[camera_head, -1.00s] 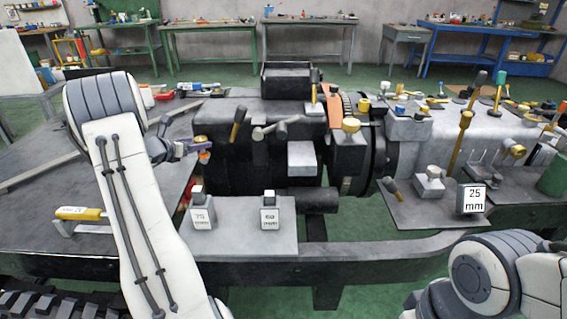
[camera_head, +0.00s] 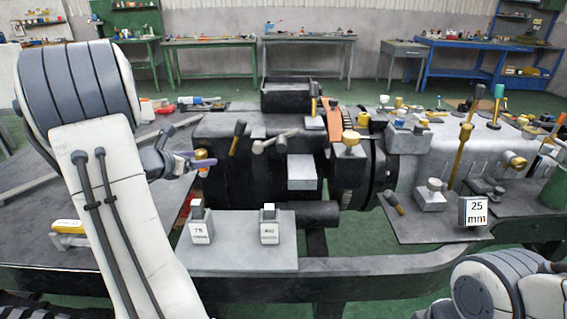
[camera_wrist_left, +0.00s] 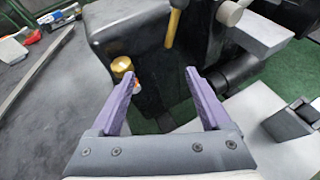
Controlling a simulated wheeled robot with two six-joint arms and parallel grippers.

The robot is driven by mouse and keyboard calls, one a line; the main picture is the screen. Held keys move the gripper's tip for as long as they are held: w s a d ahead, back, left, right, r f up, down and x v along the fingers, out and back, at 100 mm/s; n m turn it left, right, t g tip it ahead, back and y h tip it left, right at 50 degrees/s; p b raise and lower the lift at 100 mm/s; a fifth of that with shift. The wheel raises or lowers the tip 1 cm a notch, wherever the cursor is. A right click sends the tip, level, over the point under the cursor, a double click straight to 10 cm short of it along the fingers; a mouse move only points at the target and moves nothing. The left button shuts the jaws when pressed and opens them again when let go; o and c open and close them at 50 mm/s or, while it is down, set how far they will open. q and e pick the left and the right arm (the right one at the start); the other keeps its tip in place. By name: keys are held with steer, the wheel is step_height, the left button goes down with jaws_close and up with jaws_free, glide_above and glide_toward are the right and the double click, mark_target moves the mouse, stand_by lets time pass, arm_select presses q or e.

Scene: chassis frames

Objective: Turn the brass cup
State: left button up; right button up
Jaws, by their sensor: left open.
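The brass cup (camera_wrist_left: 122,66) is a small, round, gold-coloured piece at the side of the dark machine housing in the left wrist view. In the head view it shows small and partly covered (camera_head: 201,154), just behind the purple fingers. My left gripper (camera_wrist_left: 160,76) is open, with nothing between its fingers. Its left fingertip is close to the cup and overlaps its lower side in the wrist view; I cannot tell whether they touch. In the head view my left gripper (camera_head: 206,163) is beside the housing's left end. My right gripper is out of view.
The dark housing (camera_head: 225,165) carries several levers that stick out near the gripper. A grey plate (camera_head: 240,245) with two labelled blocks is below.

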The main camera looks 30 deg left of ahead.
arm_select(q)
steer(key=w+d+r+m+g+h+p, duration=0.1)
steer(key=d+m, duration=0.4)
steer(key=d, duration=0.7)
steer(key=w+d+r+m+g+h+p, duration=0.2)
steer(key=d+m+h, duration=0.3)
steer(key=d, duration=0.7)
steer(key=shift+w+m+g+h+p, duration=0.4)
steer(key=shift+w+m+g, duration=0.1)
steer(key=shift+m, duration=0.3)
steer(key=shift+d, duration=0.15)
